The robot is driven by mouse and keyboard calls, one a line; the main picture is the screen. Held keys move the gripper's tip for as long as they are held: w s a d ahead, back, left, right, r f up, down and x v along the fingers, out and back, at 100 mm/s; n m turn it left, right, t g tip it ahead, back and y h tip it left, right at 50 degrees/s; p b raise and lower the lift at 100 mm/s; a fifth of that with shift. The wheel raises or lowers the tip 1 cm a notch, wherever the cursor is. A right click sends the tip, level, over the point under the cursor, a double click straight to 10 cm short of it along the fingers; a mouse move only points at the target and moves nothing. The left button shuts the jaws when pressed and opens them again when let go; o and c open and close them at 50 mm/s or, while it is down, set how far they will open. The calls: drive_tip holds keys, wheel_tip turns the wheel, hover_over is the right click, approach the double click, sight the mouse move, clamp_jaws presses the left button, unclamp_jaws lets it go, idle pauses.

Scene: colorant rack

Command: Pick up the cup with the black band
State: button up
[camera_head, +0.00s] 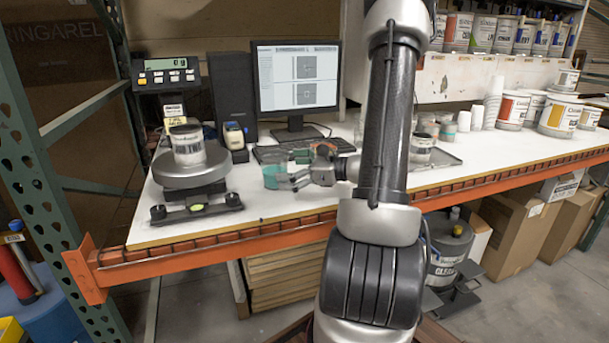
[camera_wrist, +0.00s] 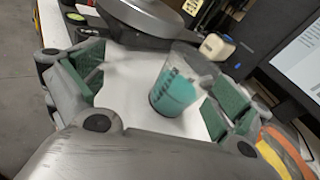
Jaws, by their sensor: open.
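A clear cup with teal contents (camera_head: 274,177) stands on the white bench, just left of my gripper (camera_head: 298,170) in the head view. In the wrist view this teal cup (camera_wrist: 174,92) appears between the open fingers of my gripper (camera_wrist: 157,88), apart from both green pads. Dark marks show on its side; I cannot tell whether they form a band. Another cup, with a dark band or dark contents (camera_head: 421,149), stands on a tray to the right, partly near my arm. My gripper is open and empty.
A scale (camera_head: 187,170) with a labelled can (camera_head: 187,146) on it stands left. A monitor (camera_head: 296,80) and keyboard are behind. Stacked white cups (camera_head: 492,100) and paint cans (camera_head: 559,117) stand at the right. Clear bench lies between scale and teal cup.

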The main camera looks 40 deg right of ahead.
sight(275, 168)
drive_tip(key=w+d+r+m+t+h, duration=0.2)
drive_tip(key=d+r+m+t, duration=0.1)
drive_tip(key=d+r, duration=0.1)
wheel_tip(275, 168, down, 7)
drive_tip(key=shift+w+a+f, duration=0.1)
drive_tip(key=shift+f, duration=0.05)
drive_tip(key=shift+w+a+f, duration=0.15)
drive_tip(key=shift+w+a, duration=0.1)
drive_tip(key=shift+w, duration=0.2)
drive_tip(key=shift+w+a+f, duration=0.1)
drive_tip(key=shift+w+a, duration=0.15)
drive_tip(key=shift+w, duration=0.2)
drive_tip(key=shift+x, duration=2.8)
drive_tip(key=shift+c, duration=0.2)
drive_tip(key=c, duration=1.1)
drive_tip(key=shift+c, duration=0.2)
